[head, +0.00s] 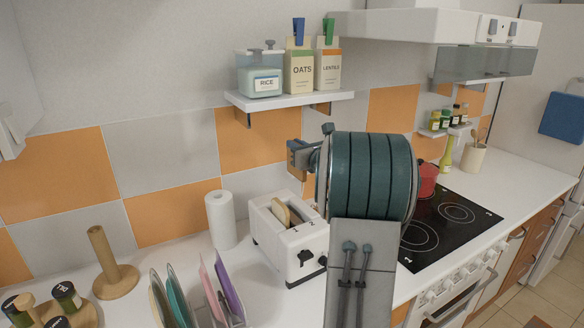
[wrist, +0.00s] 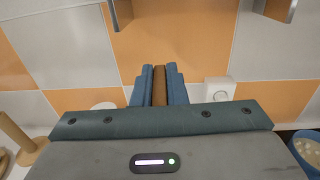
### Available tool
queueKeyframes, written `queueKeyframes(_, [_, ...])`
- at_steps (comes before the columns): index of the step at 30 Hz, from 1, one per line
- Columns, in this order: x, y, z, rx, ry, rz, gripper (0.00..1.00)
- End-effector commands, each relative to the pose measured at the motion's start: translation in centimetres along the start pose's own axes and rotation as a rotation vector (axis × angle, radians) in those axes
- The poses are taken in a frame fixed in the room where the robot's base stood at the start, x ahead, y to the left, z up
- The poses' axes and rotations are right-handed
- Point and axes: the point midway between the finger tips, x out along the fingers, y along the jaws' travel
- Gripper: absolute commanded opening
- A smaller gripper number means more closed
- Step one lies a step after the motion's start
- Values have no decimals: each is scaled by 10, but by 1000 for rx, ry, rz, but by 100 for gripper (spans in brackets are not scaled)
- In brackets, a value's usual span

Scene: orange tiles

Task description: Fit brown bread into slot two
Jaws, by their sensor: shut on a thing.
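The white toaster (head: 296,262) stands on the counter below my arm. A pale bread slice (head: 282,212) sticks up from one of its slots; my arm partly covers the toaster's right side. My gripper (head: 297,158) is raised above and behind the toaster, near the tiled wall, mostly hidden behind my teal arm link. In the wrist view my gripper (wrist: 160,72) has its blue fingers shut on the brown bread (wrist: 160,92), seen edge-on as a narrow brown strip.
A paper towel roll (head: 221,220) stands left of the toaster. A rack with coloured plates (head: 220,285) is at the front left, near a wooden holder (head: 112,275). A wall shelf (head: 290,99) holds jars and cartons. A red pot (head: 427,180) is on the hob (head: 440,225).

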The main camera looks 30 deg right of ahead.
Motion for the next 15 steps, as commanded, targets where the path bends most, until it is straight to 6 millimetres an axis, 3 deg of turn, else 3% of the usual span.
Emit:
queueKeyframes(1, [0, 0, -13, 0, 0, 0, 0])
queueKeyframes(7, [0, 0, -39, 0, 0, 1, 0])
queueKeyframes(15, [1, 1, -50, 0, 0, 2, 0])
